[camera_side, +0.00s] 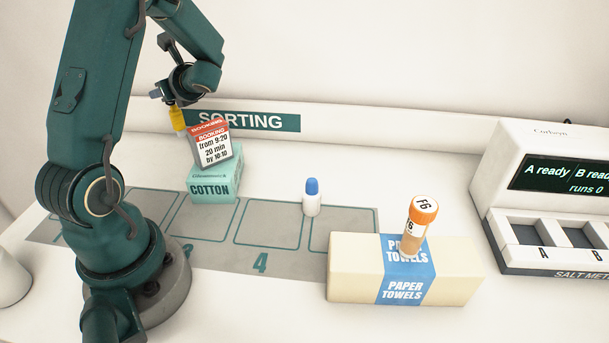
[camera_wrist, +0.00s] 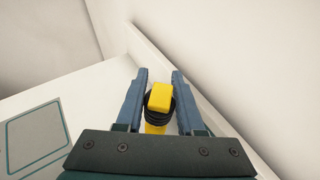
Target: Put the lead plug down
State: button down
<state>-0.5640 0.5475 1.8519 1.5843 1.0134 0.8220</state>
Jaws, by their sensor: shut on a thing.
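My gripper (camera_side: 170,97) is shut on the lead plug (camera_side: 178,119), a yellow piece that hangs roughly upright below the jaws. In the wrist view the plug (camera_wrist: 159,97) shows its yellow top and a black ribbed collar between the two blue fingers of my gripper (camera_wrist: 158,85). In the side view the plug is up by the left end of the SORTING strip, left of the booking card and behind the cotton box. Its lower end is hard to make out, and I cannot tell its exact height above the table.
A grey mat (camera_side: 228,258) has numbered outlined squares. A blue-capped bottle (camera_side: 311,200) stands on it. A meter (camera_side: 540,190) is at right.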

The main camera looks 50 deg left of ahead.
aim_at(175, 106)
jog(key=shift+w+f, duration=0.1)
jog(key=shift+f, duration=2)
jog(key=c, duration=0.5)
grip_release()
jog(key=shift+f, duration=0.15)
jog(key=v, duration=0.3)
jog(key=shift+d+r, duration=0.1)
jog(key=shift+r, duration=0.15)
notch_tip(175, 106, up, 7)
